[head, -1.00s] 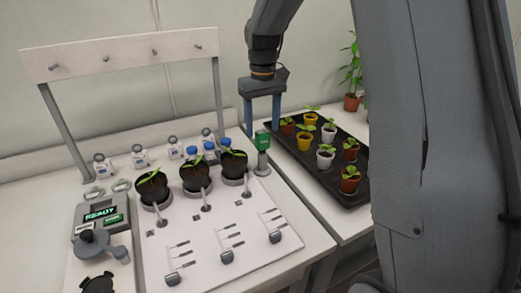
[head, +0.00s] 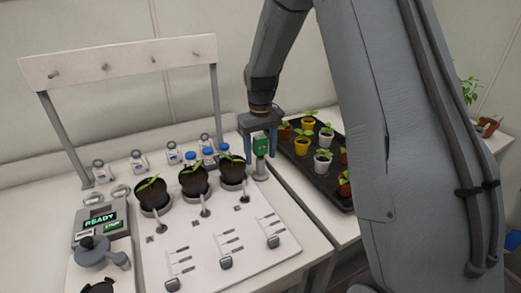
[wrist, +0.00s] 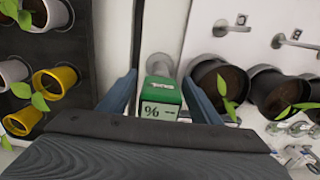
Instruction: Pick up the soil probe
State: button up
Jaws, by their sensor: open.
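The soil probe (head: 261,146) has a green head and stands upright in a grey holder (head: 261,172) at the right end of the white bench board. In the wrist view the green head of the probe (wrist: 160,104) shows a "%" display. My gripper (head: 260,155) is open and points down, with one finger on each side of the green head. The wrist view shows a gap between each finger and the head, so they look apart. The probe's lower part is hidden.
Several dark pots with seedlings (head: 193,182) stand left of the probe. A black tray (head: 329,189) of small potted plants is close on its right. Bottles with blue caps (head: 208,155) stand behind the pots. A panel reading READY (head: 98,222) is at the left.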

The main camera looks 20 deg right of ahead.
jog(key=c, duration=1.2)
